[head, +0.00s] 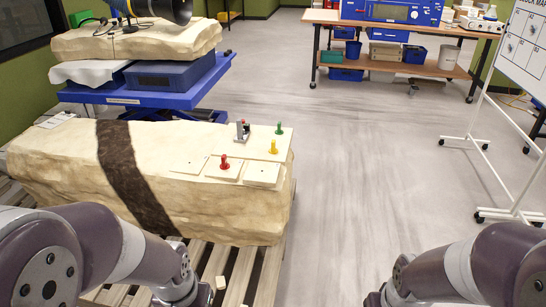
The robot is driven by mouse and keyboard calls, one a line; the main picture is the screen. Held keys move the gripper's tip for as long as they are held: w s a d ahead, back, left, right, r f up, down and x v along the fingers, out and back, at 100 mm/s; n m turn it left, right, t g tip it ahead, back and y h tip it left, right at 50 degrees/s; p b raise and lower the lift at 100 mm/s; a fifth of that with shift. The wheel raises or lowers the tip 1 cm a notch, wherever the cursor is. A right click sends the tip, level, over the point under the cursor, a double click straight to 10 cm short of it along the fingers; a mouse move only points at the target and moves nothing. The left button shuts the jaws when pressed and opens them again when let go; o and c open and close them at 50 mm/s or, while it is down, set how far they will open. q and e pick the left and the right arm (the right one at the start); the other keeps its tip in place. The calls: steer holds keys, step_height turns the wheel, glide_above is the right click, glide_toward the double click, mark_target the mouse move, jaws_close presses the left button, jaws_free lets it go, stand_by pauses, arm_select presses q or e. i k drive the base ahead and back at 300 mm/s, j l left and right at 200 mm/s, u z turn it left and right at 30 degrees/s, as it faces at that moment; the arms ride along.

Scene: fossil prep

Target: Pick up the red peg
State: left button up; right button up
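The red peg (224,161) stands upright on a small square tile on top of the pale stone block (60,155), near the block's right end. A yellow peg (273,146) and a green peg (279,128) stand upright behind it to the right, on the same end of the block. My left arm comes in at the lower left in front of the block, and my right arm at the lower right over the floor. Both arms run out of the bottom of the picture, so the grippers do not show. Neither arm touches the red peg.
A small grey and dark device (242,130) stands behind the red peg. A wooden pallet (235,268) is under the block. A blue lift table (150,98) stands behind. Floor to the right is clear up to a whiteboard stand (505,160).

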mark_target(224, 165)
steer(key=i+l+z, duration=0.35)
steer(key=i+l, duration=0.3)
steer(key=i+l+z, duration=0.35)
steer(key=i+l, duration=0.35)
steer(key=i+j+u, duration=0.1)
steer(key=i+u, duration=0.75)
steer(key=i+l+u, duration=0.4)
steer(key=i, duration=0.2)
steer(key=i+l+u, duration=0.25)
steer(key=i+u, duration=0.15)
steer(key=i+l+u, duration=0.15)
steer(key=i+u, duration=0.3)
steer(key=i+l+u, duration=0.3)
steer(key=u, duration=0.15)
steer(key=i+l+u, duration=0.5)
steer(key=k+j, duration=0.1)
